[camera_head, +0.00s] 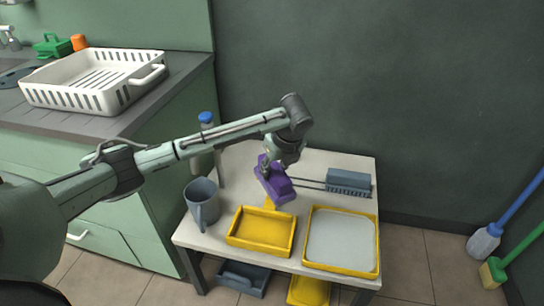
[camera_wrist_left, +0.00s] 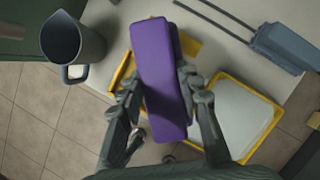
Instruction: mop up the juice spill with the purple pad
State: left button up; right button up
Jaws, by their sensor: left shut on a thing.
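The purple pad (camera_head: 275,182) is a long block held by my left gripper (camera_head: 270,167) above the small white table (camera_head: 325,163). In the left wrist view the purple pad (camera_wrist_left: 160,78) lies between the two fingers of the left gripper (camera_wrist_left: 158,100), which are shut on it. It hides part of a yellow tray (camera_head: 262,231) below. Whether the pad touches anything beneath is hard to tell. I cannot make out a juice spill; the pad and arm cover part of the tabletop. My right gripper is in neither view.
A grey jug (camera_head: 202,200) stands on the table's left side. A yellow-rimmed tray with a pale surface (camera_head: 341,240) is at right. A grey-blue brush (camera_head: 348,182) lies behind it. A bottle with a blue cap (camera_head: 207,125) stands behind the arm. A white basket (camera_head: 95,82) sits on the counter.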

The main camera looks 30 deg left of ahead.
aim_at(279, 184)
pick_arm(q)
jog(key=s+d+n, duration=0.1)
jog(key=n, duration=0.1)
jog(key=s+n+g, duration=0.1)
jog(key=n, duration=0.1)
jog(key=s+d+f+n+g, duration=0.1)
jog(key=n, duration=0.1)
jog(key=shift+s+d+y, duration=0.25)
jog(key=shift+d+y, duration=0.1)
jog(key=shift+y, duration=0.05)
jog(key=shift+s+d+n+g, duration=0.3)
jog(key=shift+s+n+g, duration=0.35)
jog(key=shift+n, duration=0.55)
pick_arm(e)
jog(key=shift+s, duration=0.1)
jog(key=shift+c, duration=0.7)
pick_arm(q)
jog(key=s+d+f+n+g+h, duration=0.3)
jog(key=s+d+n, duration=0.3)
jog(key=s+n, duration=0.4)
jog(key=n+g+h, duration=0.1)
jog(key=n, duration=0.5)
jog(key=shift+d+f+n+b, duration=0.2)
jog(key=shift+d+n+b, duration=0.1)
jog(key=shift+d+b, duration=0.1)
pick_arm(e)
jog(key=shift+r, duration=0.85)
